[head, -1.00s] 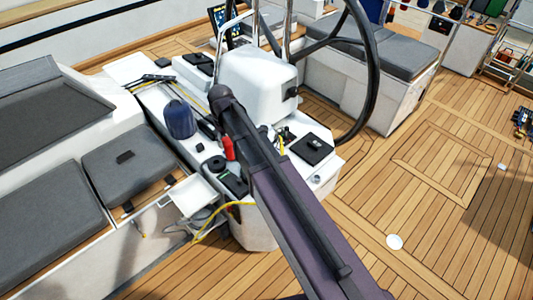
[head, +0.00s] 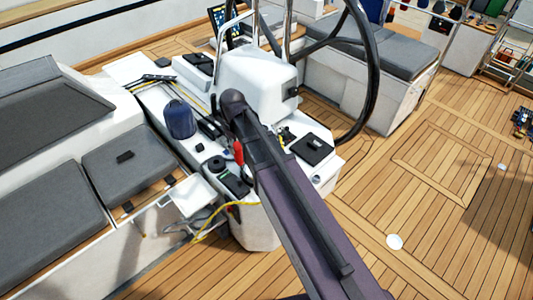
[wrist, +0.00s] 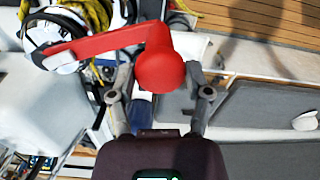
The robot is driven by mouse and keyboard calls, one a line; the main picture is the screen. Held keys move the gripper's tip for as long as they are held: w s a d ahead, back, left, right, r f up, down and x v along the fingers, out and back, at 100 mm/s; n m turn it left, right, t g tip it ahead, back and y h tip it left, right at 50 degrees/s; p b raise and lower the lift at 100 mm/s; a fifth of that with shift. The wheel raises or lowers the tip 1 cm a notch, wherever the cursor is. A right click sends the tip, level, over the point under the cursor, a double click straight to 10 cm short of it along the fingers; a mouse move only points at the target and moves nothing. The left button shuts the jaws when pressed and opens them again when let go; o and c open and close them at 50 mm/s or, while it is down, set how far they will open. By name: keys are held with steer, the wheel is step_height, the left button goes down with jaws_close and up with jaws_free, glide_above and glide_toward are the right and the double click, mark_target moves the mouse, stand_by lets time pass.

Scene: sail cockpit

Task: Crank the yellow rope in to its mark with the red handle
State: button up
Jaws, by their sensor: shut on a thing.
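The red handle (wrist: 110,42) fills the top of the wrist view. Its round knob (wrist: 160,70) sits between the two fingers of my gripper (wrist: 160,82), which is shut on it. The handle's arm runs left to a round winch top (wrist: 55,30). Yellow rope (wrist: 92,12) shows around and beside that winch. In the head view the red handle (head: 238,152) shows as a small piece beside my arm, which hides my gripper. The yellow rope (head: 212,220) hangs off the console's near side toward the deck. I cannot make out a mark on the rope.
A white console (head: 255,78) with a steering wheel (head: 372,85) stands behind my arm. A dark blue covered winch (head: 180,119) stands left of it. Grey cushioned seats (head: 50,222) line the left. The teak deck (head: 430,190) at right is mostly clear.

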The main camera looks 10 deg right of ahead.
steer(key=d, duration=0.1)
steer(key=s+d+n, duration=0.1)
steer(key=d+n, duration=0.1)
steer(key=shift+s+d, duration=0.15)
steer(key=shift+s, duration=0.25)
steer(key=shift+s+d+n, duration=0.2)
steer(key=shift+d+n, duration=0.25)
steer(key=shift+d, duration=0.25)
steer(key=shift+s+d+n, duration=0.25)
steer(key=shift+d+n, duration=0.15)
steer(key=shift+d, duration=0.25)
steer(key=shift+s+d+n, duration=0.2)
steer(key=shift+d+n, duration=0.25)
steer(key=shift+d, duration=0.25)
steer(key=shift+s+d+n, duration=0.2)
steer(key=shift+d+n, duration=1)
steer(key=shift+d, duration=0.95)
